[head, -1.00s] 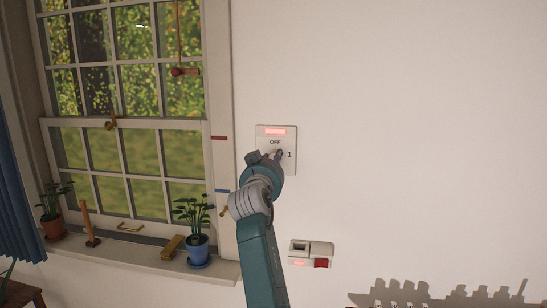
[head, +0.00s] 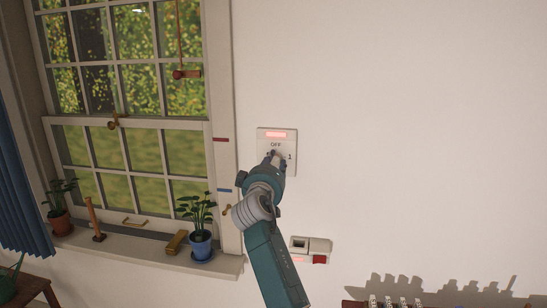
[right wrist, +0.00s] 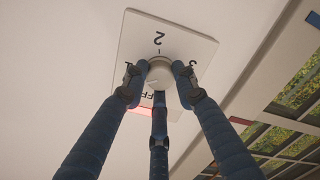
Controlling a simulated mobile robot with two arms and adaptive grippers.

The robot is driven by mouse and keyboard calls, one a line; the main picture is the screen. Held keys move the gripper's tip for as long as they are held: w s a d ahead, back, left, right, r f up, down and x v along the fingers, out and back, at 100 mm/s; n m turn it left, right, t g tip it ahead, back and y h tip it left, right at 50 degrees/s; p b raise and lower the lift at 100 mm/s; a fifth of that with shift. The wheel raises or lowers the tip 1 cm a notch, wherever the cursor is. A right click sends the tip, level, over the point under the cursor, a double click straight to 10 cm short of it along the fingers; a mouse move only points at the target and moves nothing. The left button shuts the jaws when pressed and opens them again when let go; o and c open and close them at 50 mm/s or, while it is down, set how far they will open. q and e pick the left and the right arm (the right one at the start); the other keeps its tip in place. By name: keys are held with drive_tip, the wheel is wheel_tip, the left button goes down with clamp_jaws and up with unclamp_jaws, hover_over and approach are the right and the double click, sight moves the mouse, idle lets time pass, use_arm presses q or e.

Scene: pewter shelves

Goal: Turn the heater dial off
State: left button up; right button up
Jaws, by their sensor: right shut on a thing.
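The heater dial (right wrist: 160,74) is a round pale knob on a white wall plate (head: 289,138). The plate carries "OFF" at its top and "1" at the right in the head view, with a lit red strip above. In the right wrist view the plate (right wrist: 190,43) appears upside down, with "2" opposite the partly covered "OFF". My right gripper (head: 273,158) is at the plate; its three dark blue fingers (right wrist: 159,88) are closed around the dial. I cannot clearly tell which mark the dial points to. My left gripper is out of view.
A window (head: 128,116) is left of the plate, with plants, including a blue pot (head: 200,246), on its sill. A smaller wall box (head: 318,246) with a red switch sits below right. The wall to the right is bare.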

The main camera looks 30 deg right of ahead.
drive_tip(key=n+p, duration=0.1)
drive_tip(key=n, duration=0.1)
drive_tip(key=n+p, duration=0.4)
drive_tip(key=shift+s+d+f, duration=0.1)
drive_tip(key=shift+d+f, duration=0.1)
drive_tip(key=shift+f, duration=0.05)
drive_tip(key=shift+o, duration=0.2)
drive_tip(key=shift+n+p, duration=1.9)
drive_tip(key=shift+n, duration=0.9)
drive_tip(key=shift+c, duration=0.2)
drive_tip(key=o, duration=0.9)
drive_tip(key=shift+r, duration=0.1)
drive_tip(key=shift+o, duration=1.4)
drive_tip(key=shift+s+d, duration=0.1)
drive_tip(key=shift+d, duration=0.05)
drive_tip(key=shift+d+r, duration=0.1)
